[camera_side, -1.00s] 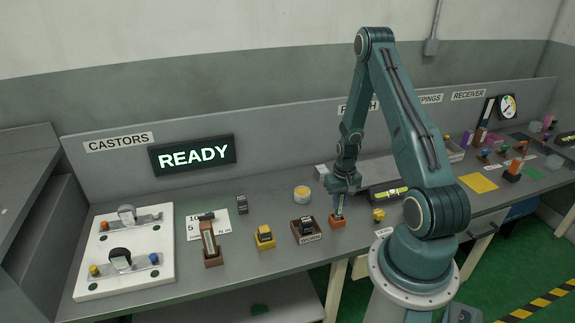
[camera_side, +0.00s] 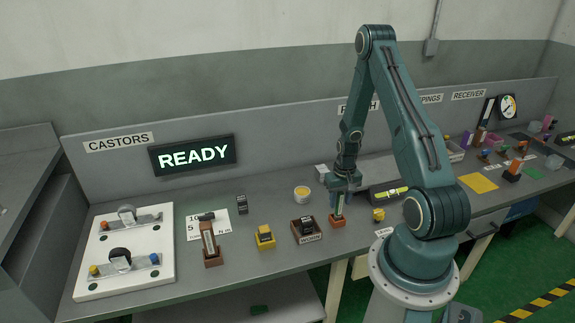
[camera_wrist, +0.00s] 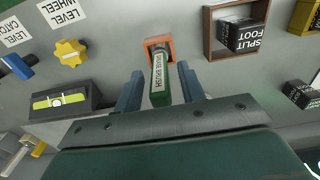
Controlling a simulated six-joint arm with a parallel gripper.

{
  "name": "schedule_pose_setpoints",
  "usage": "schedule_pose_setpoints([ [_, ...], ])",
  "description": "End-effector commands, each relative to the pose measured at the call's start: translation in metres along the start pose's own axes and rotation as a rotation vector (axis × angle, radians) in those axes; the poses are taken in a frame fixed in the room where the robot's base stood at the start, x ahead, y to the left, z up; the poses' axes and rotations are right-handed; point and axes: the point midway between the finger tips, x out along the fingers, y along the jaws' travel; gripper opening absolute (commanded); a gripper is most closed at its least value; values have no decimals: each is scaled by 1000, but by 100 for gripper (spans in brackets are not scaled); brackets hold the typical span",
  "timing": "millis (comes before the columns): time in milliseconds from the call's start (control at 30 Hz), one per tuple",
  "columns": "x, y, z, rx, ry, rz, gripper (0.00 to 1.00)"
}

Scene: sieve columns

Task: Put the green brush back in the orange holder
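The green brush (camera_wrist: 160,78), with a white lettered label, stands upright in the orange holder (camera_wrist: 152,42) in the wrist view. In the side view the orange holder (camera_side: 337,221) sits on the bench below my gripper, and the brush (camera_side: 338,204) rises out of it. My gripper (camera_wrist: 161,85) is open, one blue finger on each side of the brush, with a visible gap on both sides. In the side view my gripper (camera_side: 341,192) is at the upper part of the brush. The brush's lower end is hidden inside the holder.
A brown tray with a black block (camera_side: 305,229) is left of the holder. A yellow knob (camera_side: 379,214) and a black level with a yellow vial (camera_side: 390,193) are to its right.

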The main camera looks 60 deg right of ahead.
Motion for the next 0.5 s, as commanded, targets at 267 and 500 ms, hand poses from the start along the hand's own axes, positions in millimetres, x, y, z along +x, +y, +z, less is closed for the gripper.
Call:
schedule_pose_setpoints([
  [267, -28, 0, 0, 0, 3, 0, 40],
  [500, -58, 0, -1, 0, 4, 1, 40],
])
